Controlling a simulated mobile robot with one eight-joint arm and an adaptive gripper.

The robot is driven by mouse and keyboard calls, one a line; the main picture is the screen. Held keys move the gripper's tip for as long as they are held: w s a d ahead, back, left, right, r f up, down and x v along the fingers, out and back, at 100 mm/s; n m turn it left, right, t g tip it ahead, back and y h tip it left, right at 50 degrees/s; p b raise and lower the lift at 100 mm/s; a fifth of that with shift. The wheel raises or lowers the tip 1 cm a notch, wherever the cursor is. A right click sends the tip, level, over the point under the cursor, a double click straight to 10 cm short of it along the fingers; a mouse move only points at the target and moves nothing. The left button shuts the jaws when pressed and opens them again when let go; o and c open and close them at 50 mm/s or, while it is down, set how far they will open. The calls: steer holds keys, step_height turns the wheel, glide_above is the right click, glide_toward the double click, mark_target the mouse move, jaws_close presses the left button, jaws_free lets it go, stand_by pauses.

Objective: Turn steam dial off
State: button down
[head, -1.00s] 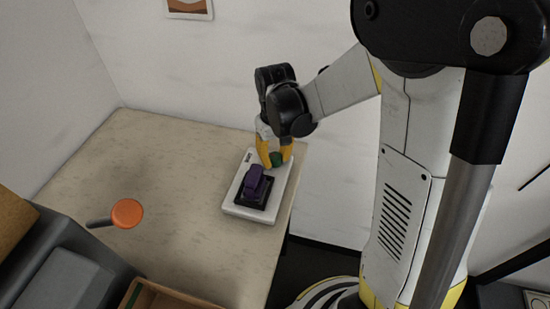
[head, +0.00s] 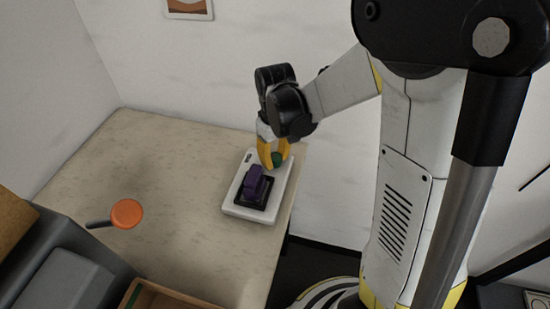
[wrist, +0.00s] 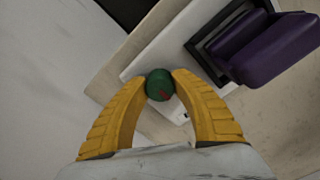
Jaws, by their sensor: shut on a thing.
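The steam dial is a small green round knob (head: 277,160) at the back end of a white flat device (head: 240,207) on the table. In the wrist view the green knob (wrist: 159,84) shows a small red mark on its face. My gripper (head: 274,158) points down with its yellow fingers on both sides of the knob. In the wrist view my gripper (wrist: 160,80) is shut on the knob, a fingertip touching each side. A purple block-shaped part (head: 254,182) sits in a black frame on the device, in front of the knob.
An orange round disc with a dark handle (head: 127,213) stands at the left. A grey machine (head: 65,270) and a wooden tray (head: 150,295) are at the lower left. A wall is close behind.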

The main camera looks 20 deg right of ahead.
mark_target(275, 157)
steer(key=c, duration=1)
jaws_free()
steer(key=shift+r, duration=0.1)
step_height(275, 157, up, 12)
steer(key=shift+f, duration=0.1)
steer(key=shift+s, duration=0.1)
steer(key=s+r+m+t, duration=0.1)
steer(key=s+t, duration=0.1)
steer(key=s, duration=0.2)
steer(key=s+m+t, duration=0.1)
steer(key=s+t, duration=0.1)
steer(key=s, duration=0.2)
steer(key=s+r+m+t, duration=0.1)
steer(key=s+m+t, duration=0.1)
steer(key=s+t, duration=0.1)
steer(key=shift+s+r, duration=0.35)
steer(key=shift+s, duration=0.4)
